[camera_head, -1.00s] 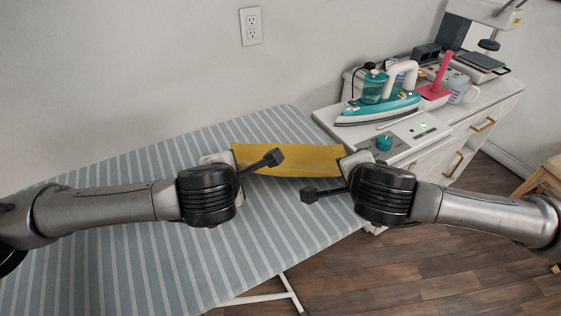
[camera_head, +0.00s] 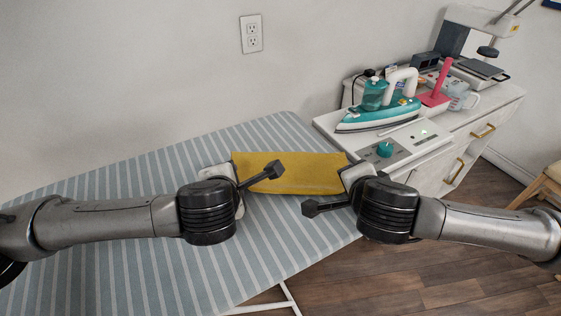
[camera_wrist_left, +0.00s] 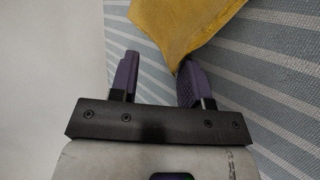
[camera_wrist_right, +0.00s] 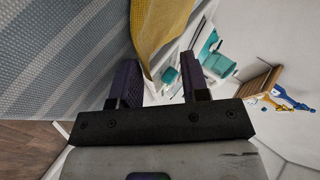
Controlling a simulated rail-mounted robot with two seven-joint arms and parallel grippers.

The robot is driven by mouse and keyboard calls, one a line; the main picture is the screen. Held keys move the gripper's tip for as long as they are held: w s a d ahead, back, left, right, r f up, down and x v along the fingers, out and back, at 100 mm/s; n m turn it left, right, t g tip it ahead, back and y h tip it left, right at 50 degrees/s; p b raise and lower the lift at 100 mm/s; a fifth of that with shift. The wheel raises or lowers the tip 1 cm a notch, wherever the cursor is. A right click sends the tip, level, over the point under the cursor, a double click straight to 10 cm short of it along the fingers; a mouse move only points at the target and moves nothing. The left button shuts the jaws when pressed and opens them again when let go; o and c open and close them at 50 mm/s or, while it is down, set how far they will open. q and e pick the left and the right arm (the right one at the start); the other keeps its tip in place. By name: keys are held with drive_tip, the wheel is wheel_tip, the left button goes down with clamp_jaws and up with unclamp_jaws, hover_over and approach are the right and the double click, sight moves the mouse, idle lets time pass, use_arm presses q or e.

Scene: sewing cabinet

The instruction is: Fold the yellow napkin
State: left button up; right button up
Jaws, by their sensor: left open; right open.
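The yellow napkin (camera_head: 300,172) lies as a wide band across the striped ironing board, between my two grippers. Its near edge looks slightly curved. In the left wrist view the napkin (camera_wrist_left: 185,28) has a corner at the inner side of one finger of my left gripper (camera_wrist_left: 158,78). This gripper is open. In the right wrist view the napkin (camera_wrist_right: 158,35) has its end beside one finger of my right gripper (camera_wrist_right: 161,80), which is also open. In the head view the wrists hide the napkin's ends and most of the fingers.
The ironing board (camera_head: 110,180) is otherwise bare, with free room at the left. A wall is behind.

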use_arm(q)
drive_tip(key=s+d+r, duration=0.1)
drive_tip(key=s+r, duration=0.5)
drive_tip(key=r, duration=0.2)
drive_tip(key=shift+d+r, duration=0.4)
use_arm(e)
drive_tip(key=s+d+r, duration=0.2)
drive_tip(key=s+r, duration=0.4)
drive_tip(key=r, duration=0.2)
drive_tip(key=shift+r, duration=0.35)
